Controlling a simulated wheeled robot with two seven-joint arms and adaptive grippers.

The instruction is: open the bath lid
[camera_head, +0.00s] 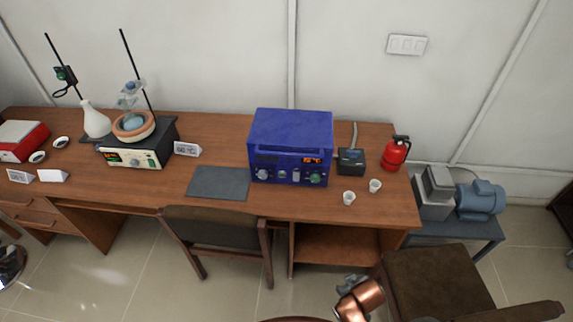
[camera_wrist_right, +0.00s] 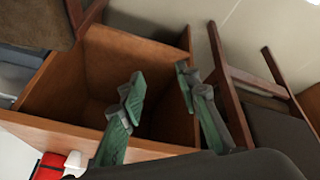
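A blue box-shaped unit (camera_head: 290,143) stands on the wooden desk, right of centre, with a closed top and a front panel of knobs and a lit display. I cannot tell whether its top is the bath lid. At the left, a round brown-rimmed bowl (camera_head: 133,126) sits on a heater with a display, with glassware above it. My right gripper (camera_head: 350,283) is low in front of the desk, well away from both. In the right wrist view its green fingers (camera_wrist_right: 160,80) are apart with nothing between them. My left gripper does not show.
Two white cups (camera_head: 349,198), a small black device (camera_head: 351,161) and a red extinguisher (camera_head: 396,153) stand near the blue unit. A grey mat (camera_head: 219,183) lies left of it. Chairs (camera_head: 218,226) stand in front; an open shelf (camera_head: 334,243) is under the desk.

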